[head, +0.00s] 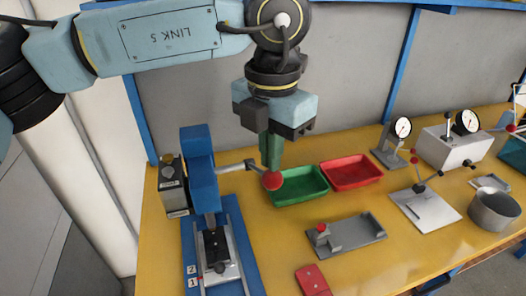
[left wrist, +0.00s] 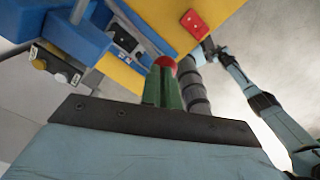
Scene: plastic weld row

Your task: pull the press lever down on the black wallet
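The blue lever press (head: 203,180) stands at the left of the yellow bench. The black wallet (head: 216,246) lies flat in its bed under the press head, partly hidden by it; it also shows in the left wrist view (left wrist: 124,38). The press lever (head: 236,167) sticks out to the right, roughly level, ending in a red ball knob (head: 271,180). My left gripper (head: 271,166) points down just above the knob. Its green fingers are together, and the knob shows beyond their tips in the left wrist view (left wrist: 166,63). Contact is hard to tell. My right arm shows in the left wrist view; its gripper (left wrist: 208,46) is too small to read.
A green tray (head: 300,197) and a red tray (head: 352,183) lie right of the knob. A grey fixture (head: 350,235) and a red flat piece (head: 312,280) are in front. Dial gauges (head: 401,128) and a metal cup (head: 493,212) stand further right.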

